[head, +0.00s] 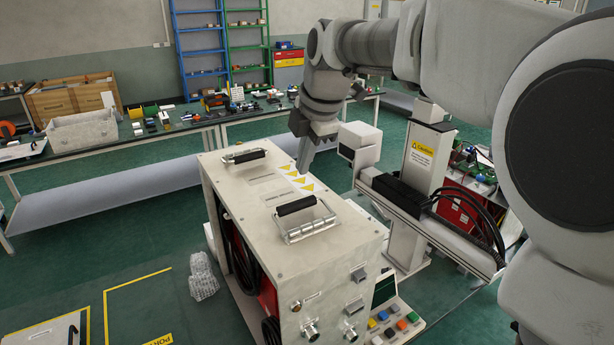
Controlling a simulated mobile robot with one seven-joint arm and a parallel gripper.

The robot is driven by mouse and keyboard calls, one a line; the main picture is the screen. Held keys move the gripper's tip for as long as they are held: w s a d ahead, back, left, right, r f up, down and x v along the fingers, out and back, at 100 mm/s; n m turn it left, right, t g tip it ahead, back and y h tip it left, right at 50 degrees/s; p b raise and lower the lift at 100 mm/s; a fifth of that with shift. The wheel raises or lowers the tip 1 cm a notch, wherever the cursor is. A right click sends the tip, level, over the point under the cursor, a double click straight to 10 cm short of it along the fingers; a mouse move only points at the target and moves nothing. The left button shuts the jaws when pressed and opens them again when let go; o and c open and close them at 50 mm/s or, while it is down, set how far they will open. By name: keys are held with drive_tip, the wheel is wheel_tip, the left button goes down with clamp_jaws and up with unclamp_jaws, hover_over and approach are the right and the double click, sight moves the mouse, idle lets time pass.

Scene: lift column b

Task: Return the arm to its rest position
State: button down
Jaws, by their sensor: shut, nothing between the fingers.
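My arm reaches in from the right side of the head view and bends down at the wrist. My gripper (304,166) points downward with its fingers together, and nothing shows between them. It is over the rear right part of the beige cabinet top, near the yellow warning triangles. I cannot tell whether the fingertips touch the cabinet or hang just above it.
The beige cabinet (258,225) carries two black-handled grips. A lift column (422,160) with a horizontal rail stands close on the right. A button panel (392,322) is at the front. A workbench (180,125) with parts runs behind. Green floor is open at left.

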wheel_tip(320, 180, up, 6)
drive_tip(key=s, duration=0.1)
drive_tip(key=s+d+f+m+t+h+b, duration=0.1)
drive_tip(key=s+d+f+m, duration=0.2)
drive_tip(key=s+d+m, duration=0.35)
drive_tip(key=s+d+f+m+h+b, duration=0.1)
drive_tip(key=s+d+f+m, duration=0.2)
drive_tip(key=s+d+m, duration=0.3)
drive_tip(key=s+d+f+m+b, duration=0.1)
drive_tip(key=s+d+f+m, duration=0.3)
drive_tip(key=s+f+m, duration=0.6)
drive_tip(key=s+m, duration=0.2)
drive_tip(key=shift+s+d+f+t+h, duration=0.3)
drive_tip(key=shift+f+t, duration=0.1)
drive_tip(key=shift+a, duration=0.15)
